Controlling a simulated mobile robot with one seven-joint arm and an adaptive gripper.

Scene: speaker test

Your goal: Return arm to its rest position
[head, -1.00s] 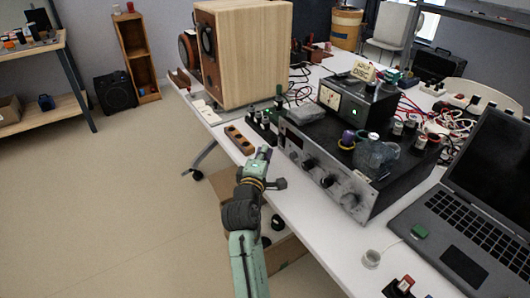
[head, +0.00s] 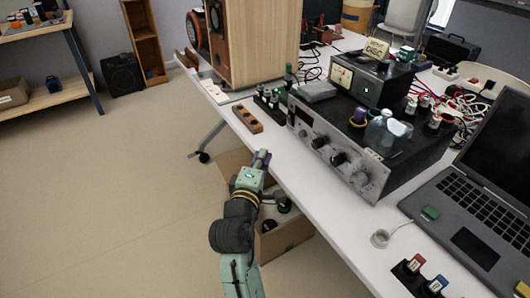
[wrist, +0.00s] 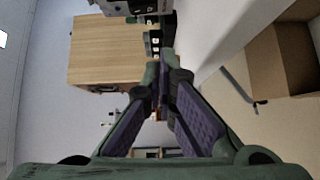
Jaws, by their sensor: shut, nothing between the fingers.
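My gripper (head: 262,158) is at the end of my green and dark arm, beside the front edge of the white table (head: 309,197). In the head view it is small, and its fingers are hard to make out. In the wrist view its two purple-padded fingers (wrist: 161,92) come together at their tips, with nothing between them. The gripper touches no object that I can see.
A grey amplifier (head: 338,150), a laptop (head: 480,210) and a large wooden speaker (head: 258,45) stand on the table. A wooden block with holes (head: 247,118) lies near the edge. An open cardboard box (head: 285,232) is on the floor below. Open floor lies to the left.

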